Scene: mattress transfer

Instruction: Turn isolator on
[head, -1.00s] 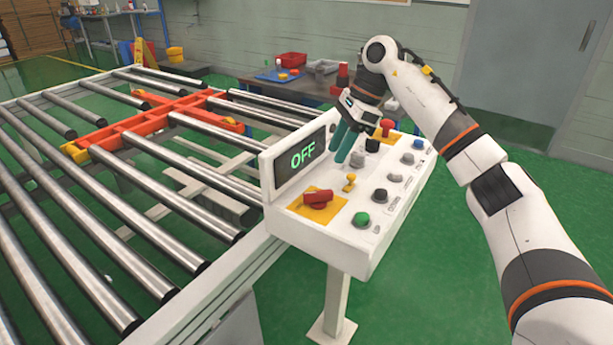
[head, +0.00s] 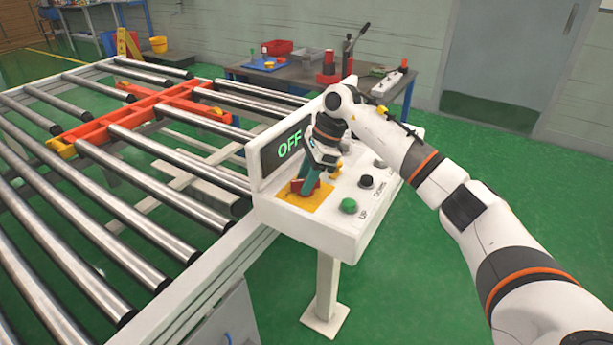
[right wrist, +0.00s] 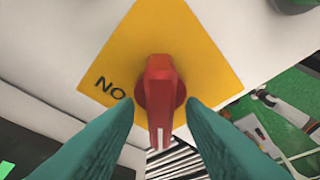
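The isolator is a red rotary knob (right wrist: 160,95) on a yellow plate (right wrist: 180,35) in the right wrist view. The letters "NO" show on the plate beside it. In the head view the yellow plate (head: 318,201) is at the front left of the white control panel (head: 300,218), and the knob is mostly hidden by my gripper. The panel's screen (head: 284,148) reads "OFF". My right gripper (head: 306,190) is over the knob. In the right wrist view its two teal fingers (right wrist: 162,110) stand apart on either side of the knob, with gaps. My left gripper is not in view.
A green button (head: 348,205) and a black button (head: 366,181) sit right of the isolator. A roller conveyor (head: 130,200) with an orange frame (head: 130,118) fills the left. A workbench (head: 300,75) with tools stands behind. Green floor is clear at the right.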

